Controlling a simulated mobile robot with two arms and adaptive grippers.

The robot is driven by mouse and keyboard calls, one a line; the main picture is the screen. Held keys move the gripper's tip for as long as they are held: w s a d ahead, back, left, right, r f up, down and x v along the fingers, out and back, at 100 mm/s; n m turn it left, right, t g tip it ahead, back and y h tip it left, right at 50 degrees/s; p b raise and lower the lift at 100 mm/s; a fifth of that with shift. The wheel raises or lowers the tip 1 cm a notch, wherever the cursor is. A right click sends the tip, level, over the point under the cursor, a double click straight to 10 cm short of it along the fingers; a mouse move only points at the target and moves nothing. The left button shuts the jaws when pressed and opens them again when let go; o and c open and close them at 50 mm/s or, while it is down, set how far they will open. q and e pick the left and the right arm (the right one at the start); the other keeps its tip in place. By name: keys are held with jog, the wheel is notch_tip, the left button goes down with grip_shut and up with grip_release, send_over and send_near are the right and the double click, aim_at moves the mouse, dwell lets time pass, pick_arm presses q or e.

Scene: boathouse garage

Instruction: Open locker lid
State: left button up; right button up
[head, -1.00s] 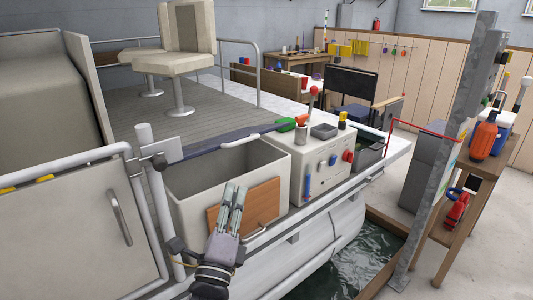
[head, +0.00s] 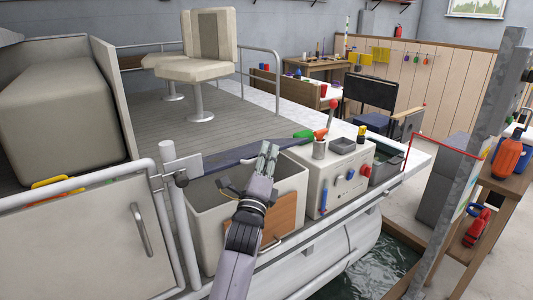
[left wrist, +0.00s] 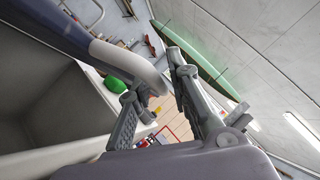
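The locker (head: 205,215) is a pale open-topped box at the boat's side; I see into its empty-looking inside. Its dark blue lid (head: 225,160) shows nearly edge-on above the opening, raised off the front rim. In the left wrist view the lid (left wrist: 55,25) crosses the upper left, with a white handle (left wrist: 122,62) along its edge. My left gripper (head: 268,152) is at the lid's front edge. Its fingers (left wrist: 158,105) are apart, with the handle's end close to them; I cannot tell whether they touch. My right gripper is not in view.
A control console (head: 335,180) with a red lever (head: 332,105) stands right of the locker. A wooden panel (head: 282,213) is on the locker's front. A rail post (head: 180,225) stands at its left. A grey post (head: 478,165) and water (head: 375,270) lie to the right.

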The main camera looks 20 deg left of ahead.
pick_arm(q)
jog(key=shift+w, duration=0.1)
grip_shut()
jog(key=shift+r, duration=0.1)
dwell(0.7)
